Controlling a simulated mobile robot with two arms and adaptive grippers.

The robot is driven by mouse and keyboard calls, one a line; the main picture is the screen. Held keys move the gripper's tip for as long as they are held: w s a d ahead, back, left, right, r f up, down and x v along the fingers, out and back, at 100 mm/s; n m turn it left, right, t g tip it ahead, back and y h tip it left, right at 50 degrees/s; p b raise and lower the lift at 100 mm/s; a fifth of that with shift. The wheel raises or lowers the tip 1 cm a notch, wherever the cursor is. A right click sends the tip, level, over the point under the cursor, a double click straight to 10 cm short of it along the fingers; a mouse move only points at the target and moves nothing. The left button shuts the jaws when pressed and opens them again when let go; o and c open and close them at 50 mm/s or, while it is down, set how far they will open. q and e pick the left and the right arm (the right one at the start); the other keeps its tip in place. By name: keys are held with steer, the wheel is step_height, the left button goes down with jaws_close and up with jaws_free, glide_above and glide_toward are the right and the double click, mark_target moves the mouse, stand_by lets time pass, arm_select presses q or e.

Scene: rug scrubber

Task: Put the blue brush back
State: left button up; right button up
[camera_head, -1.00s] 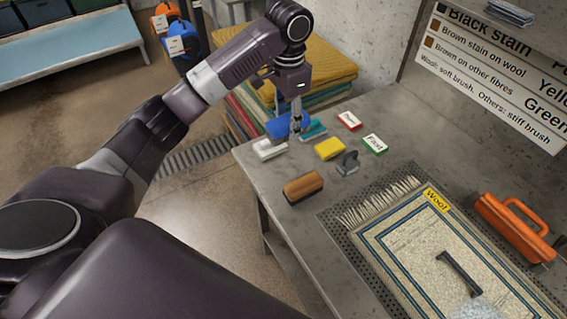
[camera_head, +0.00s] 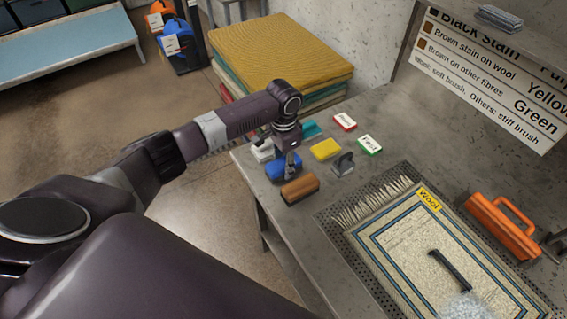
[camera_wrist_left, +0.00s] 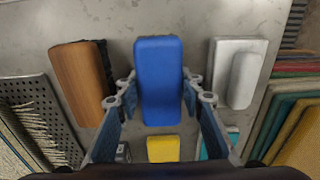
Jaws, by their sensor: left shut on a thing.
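The blue brush (camera_head: 283,167) is at the left part of the workbench, between the brown wooden brush (camera_head: 300,188) and the white block (camera_head: 262,151). My left gripper (camera_head: 290,160) is shut on it from above. In the left wrist view the blue brush (camera_wrist_left: 159,75) sits upright between the two fingers of the left gripper (camera_wrist_left: 160,95), with the brown brush (camera_wrist_left: 77,80) on one side and the white block (camera_wrist_left: 238,72) on the other. I cannot tell whether its underside touches the bench. My right gripper is not in view.
Yellow (camera_head: 325,149) and teal (camera_head: 311,129) blocks, a small grey item (camera_head: 343,164) and two labelled cards (camera_head: 369,144) lie close by. The wool rug (camera_head: 400,235) lies on a perforated mat to the right, with an orange tool (camera_head: 502,227) beyond it. Stacked rugs (camera_head: 283,50) stand behind the bench.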

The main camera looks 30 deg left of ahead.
mark_target(284, 162)
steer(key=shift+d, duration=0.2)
arm_select(q)
steer(key=o, duration=1.1)
steer(key=shift+f, duration=0.1)
steer(key=shift+c, duration=0.2)
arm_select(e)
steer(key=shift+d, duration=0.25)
arm_select(q)
step_height(284, 162, up, 12)
steer(key=b, duration=0.2)
steer(key=shift+r, duration=0.2)
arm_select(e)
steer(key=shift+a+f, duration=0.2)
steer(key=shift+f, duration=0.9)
